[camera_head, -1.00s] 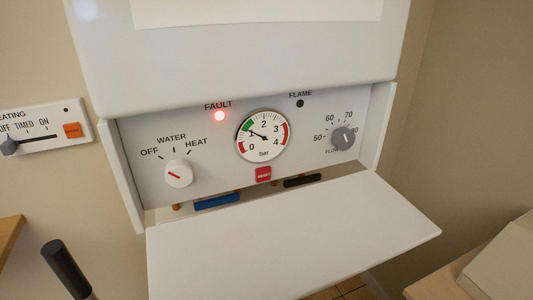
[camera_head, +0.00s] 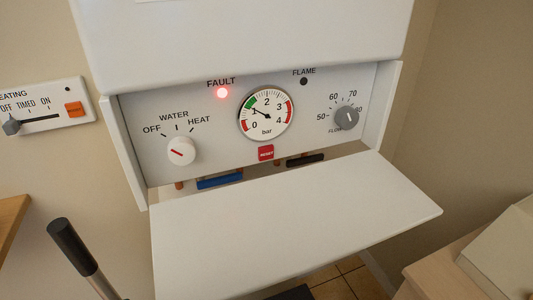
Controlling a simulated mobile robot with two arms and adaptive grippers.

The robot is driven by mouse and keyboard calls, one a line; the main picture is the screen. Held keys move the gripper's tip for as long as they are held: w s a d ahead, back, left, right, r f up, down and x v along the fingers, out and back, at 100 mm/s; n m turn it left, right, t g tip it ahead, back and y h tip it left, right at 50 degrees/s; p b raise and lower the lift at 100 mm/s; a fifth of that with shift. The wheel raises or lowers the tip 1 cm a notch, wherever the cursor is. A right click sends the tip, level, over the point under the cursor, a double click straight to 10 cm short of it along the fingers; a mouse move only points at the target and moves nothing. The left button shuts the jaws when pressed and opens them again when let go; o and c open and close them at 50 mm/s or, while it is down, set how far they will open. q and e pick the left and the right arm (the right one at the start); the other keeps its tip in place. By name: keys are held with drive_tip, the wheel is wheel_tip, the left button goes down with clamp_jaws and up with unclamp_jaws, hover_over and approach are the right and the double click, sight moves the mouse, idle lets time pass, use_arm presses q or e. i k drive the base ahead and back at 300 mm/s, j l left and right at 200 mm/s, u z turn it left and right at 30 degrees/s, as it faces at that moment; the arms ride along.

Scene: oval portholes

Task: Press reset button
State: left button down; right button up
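The red reset button (camera_head: 266,153) is a small square with white lettering. It sits low in the middle of the boiler's control panel (camera_head: 215,140), just under the round pressure gauge (camera_head: 266,113). The gauge needle points near 1 bar. The red fault light (camera_head: 222,93) is lit, and the flame light (camera_head: 304,81) is dark. The panel's white flap (camera_head: 300,225) hangs open below and in front of the button. Nothing covers the button. Neither of my grippers is in view.
A white selector knob (camera_head: 181,150) and a grey flow knob (camera_head: 347,118) flank the gauge. Blue (camera_head: 219,180) and black (camera_head: 305,160) handles sit under the panel. A wall timer (camera_head: 45,110) is left. A black-ended rod (camera_head: 70,242) rises at lower left; a counter (camera_head: 455,275) is lower right.

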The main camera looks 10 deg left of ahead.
sight(265, 152)
drive_tip(key=k+l+z, duration=0.35)
drive_tip(key=k, duration=0.35)
drive_tip(key=k+l+z, duration=0.3)
drive_tip(key=k+l, duration=0.25)
drive_tip(key=k, duration=0.1)
